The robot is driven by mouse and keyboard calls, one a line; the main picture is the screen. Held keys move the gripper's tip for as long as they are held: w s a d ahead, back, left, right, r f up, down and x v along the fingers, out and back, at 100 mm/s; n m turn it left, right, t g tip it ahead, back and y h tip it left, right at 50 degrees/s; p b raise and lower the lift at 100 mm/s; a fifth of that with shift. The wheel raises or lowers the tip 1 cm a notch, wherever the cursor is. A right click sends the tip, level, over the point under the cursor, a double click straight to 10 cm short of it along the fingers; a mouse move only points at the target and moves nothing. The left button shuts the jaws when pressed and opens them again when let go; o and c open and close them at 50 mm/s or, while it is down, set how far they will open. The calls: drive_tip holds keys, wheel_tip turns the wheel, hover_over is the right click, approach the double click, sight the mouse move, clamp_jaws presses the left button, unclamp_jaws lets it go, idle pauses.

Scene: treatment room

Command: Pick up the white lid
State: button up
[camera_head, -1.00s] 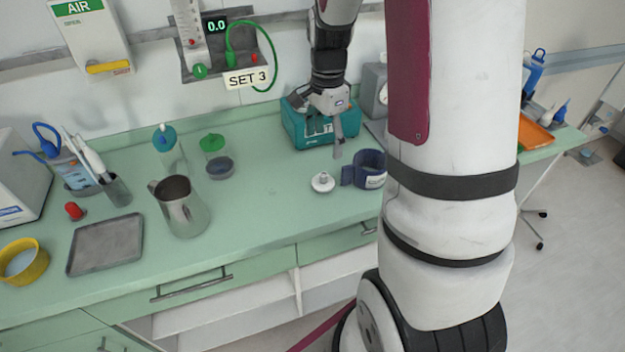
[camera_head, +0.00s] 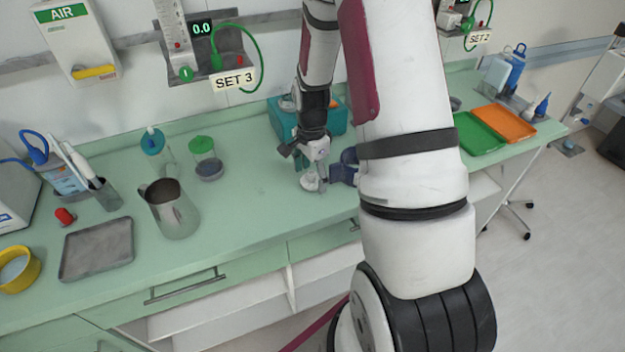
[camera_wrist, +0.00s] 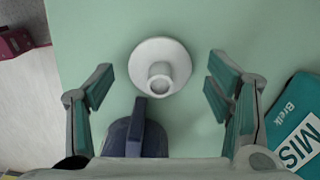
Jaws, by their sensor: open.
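The white lid (camera_wrist: 148,53) lies on the green counter, a round disc with a short hollow neck pointing up. In the wrist view it sits between and a little ahead of my gripper's fingers (camera_wrist: 158,88), apart from both. My gripper (camera_head: 312,186) is open and reaches down over the lid (camera_head: 310,183) in the head view, where the fingers partly cover it. I cannot tell the exact height of the fingertips above the counter.
A teal box (camera_head: 283,122) stands behind my gripper. A metal jug (camera_head: 172,212) and a grey tray (camera_head: 97,248) are to the left. The counter (camera_head: 245,205) between jug and lid is clear.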

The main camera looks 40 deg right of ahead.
drive_tip(key=shift+f, duration=0.2)
drive_tip(key=c, duration=1)
drive_tip(key=shift+c, duration=0.2)
drive_tip(key=shift+r, duration=0.15)
